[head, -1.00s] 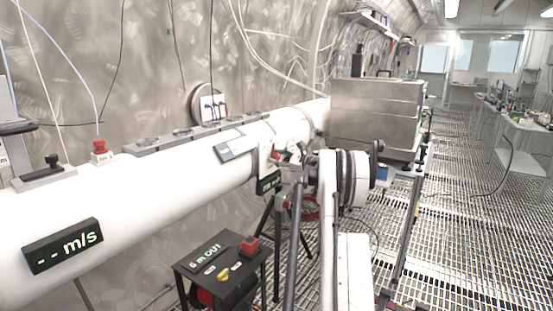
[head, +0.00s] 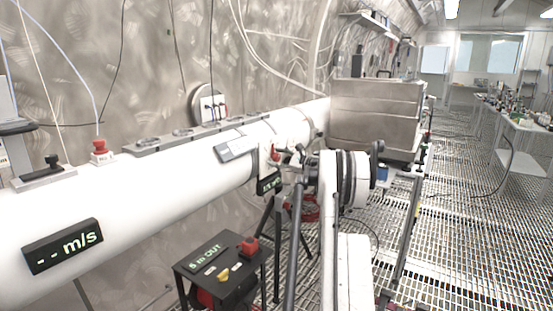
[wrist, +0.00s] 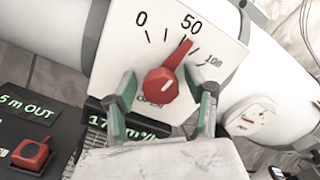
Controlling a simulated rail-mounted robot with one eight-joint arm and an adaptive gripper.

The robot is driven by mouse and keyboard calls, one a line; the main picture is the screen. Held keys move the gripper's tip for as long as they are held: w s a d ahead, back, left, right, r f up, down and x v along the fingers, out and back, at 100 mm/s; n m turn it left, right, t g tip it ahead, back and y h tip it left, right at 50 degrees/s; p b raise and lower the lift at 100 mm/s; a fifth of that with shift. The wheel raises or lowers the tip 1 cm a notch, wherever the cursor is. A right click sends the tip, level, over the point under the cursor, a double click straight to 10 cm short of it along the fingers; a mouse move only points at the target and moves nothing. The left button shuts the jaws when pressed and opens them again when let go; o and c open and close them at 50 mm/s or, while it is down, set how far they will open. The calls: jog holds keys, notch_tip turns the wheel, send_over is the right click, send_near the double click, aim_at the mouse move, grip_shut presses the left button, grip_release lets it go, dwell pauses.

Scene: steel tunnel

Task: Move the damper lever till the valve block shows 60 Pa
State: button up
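The red damper lever (wrist: 165,80) sits on a white dial plate (wrist: 120,60) marked 0, 50 and 100 in the wrist view. Its tip points close to the 50 mark. My gripper (wrist: 168,92) is open, with one green-and-grey finger on each side of the lever's hub and a visible gap at both. A dark display (wrist: 148,131) under the plate reads about 17 and a flow unit, partly covered by my gripper. In the head view the lever (head: 275,155) is small, on the white pipe (head: 150,215). I cannot make out a pressure reading in Pa.
A black box (head: 220,262) marked "5 m OUT" with a red button stands below the pipe. A display on the pipe (head: 63,246) shows dashes and m/s. A steel cabinet (head: 375,115) stands behind my arm. The grated floor at right is open.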

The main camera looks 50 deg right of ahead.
jog(key=s, duration=1.2)
jog(key=shift+d, duration=0.3)
dwell(0.3)
